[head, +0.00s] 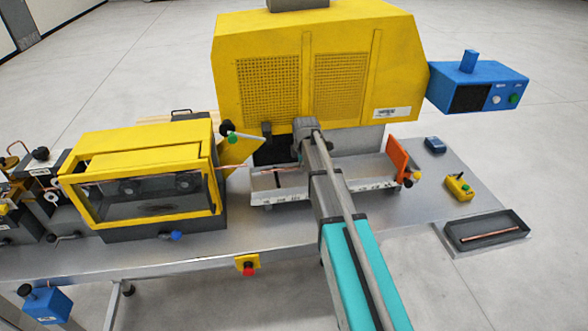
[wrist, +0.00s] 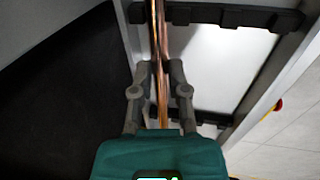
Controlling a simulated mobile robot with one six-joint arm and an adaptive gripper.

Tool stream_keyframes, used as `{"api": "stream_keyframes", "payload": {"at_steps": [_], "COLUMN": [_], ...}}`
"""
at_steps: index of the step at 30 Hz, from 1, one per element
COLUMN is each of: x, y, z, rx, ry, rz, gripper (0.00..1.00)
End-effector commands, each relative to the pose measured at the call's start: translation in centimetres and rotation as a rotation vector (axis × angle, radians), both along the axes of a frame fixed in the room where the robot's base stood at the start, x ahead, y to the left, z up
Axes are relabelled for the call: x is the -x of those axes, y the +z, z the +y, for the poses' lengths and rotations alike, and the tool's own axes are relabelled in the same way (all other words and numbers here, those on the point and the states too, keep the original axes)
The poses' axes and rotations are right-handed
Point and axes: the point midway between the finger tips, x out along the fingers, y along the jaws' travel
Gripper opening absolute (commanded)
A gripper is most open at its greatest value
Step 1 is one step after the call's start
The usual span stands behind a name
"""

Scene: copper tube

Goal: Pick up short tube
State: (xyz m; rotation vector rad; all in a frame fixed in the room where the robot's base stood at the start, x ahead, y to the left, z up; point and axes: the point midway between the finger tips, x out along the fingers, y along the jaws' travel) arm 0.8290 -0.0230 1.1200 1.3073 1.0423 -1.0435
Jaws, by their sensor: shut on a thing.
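A thin copper tube (wrist: 158,25) runs up the middle of the wrist view between the fingers of my gripper (wrist: 158,70). The gripper is shut on it, one finger on each side. Two copper strands show close together there, and I cannot tell whether they are separate tubes. In the head view, a copper tube (head: 279,170) shows over the pale tray (head: 330,174) in front of the large yellow machine. My arm crosses in front of this tray, and my fingers are hidden there. Another copper tube (head: 492,236) lies in the dark bin at right.
The yellow machine (head: 255,50) stands close behind the tray. A yellow-framed clear guard (head: 145,185) is at left and an orange plate (head: 397,160) at the tray's right end. The dark bin (head: 465,242) and a yellow button box (head: 458,187) are at right.

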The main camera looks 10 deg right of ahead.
Motion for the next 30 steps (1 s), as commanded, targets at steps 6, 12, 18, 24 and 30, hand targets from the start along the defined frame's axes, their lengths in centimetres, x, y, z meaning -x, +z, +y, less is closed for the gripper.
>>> {"api": "stream_keyframes", "payload": {"at_steps": [6,12,18,24,30], "x": [0.0,0.0,0.0,0.0,1.1], "y": [0.0,0.2,1.0,2.5,4.6], "z": [0.0,0.0,0.0,0.0,0.0], "rx": [0.000,0.000,0.000,0.000,0.000], "ry": [0.000,0.000,0.000,0.000,0.000], "rz": [0.000,0.000,0.000,0.000,0.000], "gripper": [0.00,0.00,0.00,0.00,0.00]}}
